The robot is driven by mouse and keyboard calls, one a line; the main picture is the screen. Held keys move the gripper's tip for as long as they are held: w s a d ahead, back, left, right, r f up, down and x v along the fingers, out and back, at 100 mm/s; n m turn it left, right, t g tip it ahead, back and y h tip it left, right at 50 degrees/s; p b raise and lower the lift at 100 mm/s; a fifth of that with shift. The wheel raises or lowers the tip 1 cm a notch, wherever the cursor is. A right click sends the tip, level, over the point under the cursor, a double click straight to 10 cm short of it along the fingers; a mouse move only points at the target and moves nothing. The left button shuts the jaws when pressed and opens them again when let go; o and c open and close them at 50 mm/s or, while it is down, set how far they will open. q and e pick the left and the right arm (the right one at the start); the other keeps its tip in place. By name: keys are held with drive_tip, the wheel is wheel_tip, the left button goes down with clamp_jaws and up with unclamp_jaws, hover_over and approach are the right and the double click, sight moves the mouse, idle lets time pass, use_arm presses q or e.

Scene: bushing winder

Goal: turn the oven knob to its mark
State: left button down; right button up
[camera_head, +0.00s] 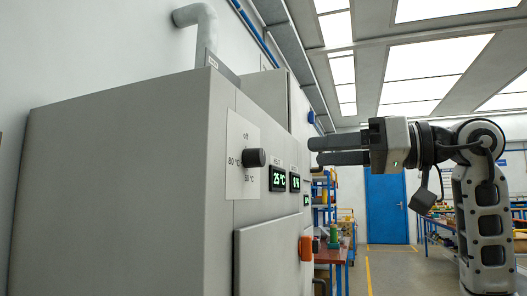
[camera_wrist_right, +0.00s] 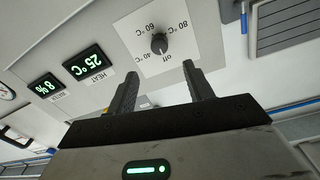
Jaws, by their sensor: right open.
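The black oven knob (camera_head: 253,158) sticks out from a white dial plate (camera_head: 237,185) on the front of the grey oven (camera_head: 120,180). In the right wrist view the knob (camera_wrist_right: 159,43) is round and dark, with off, 40, 60 and 80 °C printed around it. I cannot tell for sure which mark it points to. My right gripper (camera_head: 314,151) is open and empty, in front of the panel and apart from the knob. In the wrist view its fingertips (camera_wrist_right: 162,76) lie on either side below the knob. My left gripper is not in view.
A heat display (camera_wrist_right: 87,64) reads 25 °C, with another display (camera_wrist_right: 47,86) beside it. An orange handle (camera_head: 305,248) is on the oven front below. A workbench (camera_head: 333,252) and blue door (camera_head: 386,208) stand farther back. The space between gripper and knob looks clear.

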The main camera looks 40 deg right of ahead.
sight(263, 156)
drive_tip(key=p+x, duration=0.2)
drive_tip(key=x, duration=0.9)
drive_tip(key=shift+d, duration=0.1)
drive_tip(key=shift+s, duration=0.1)
drive_tip(key=c, duration=1)
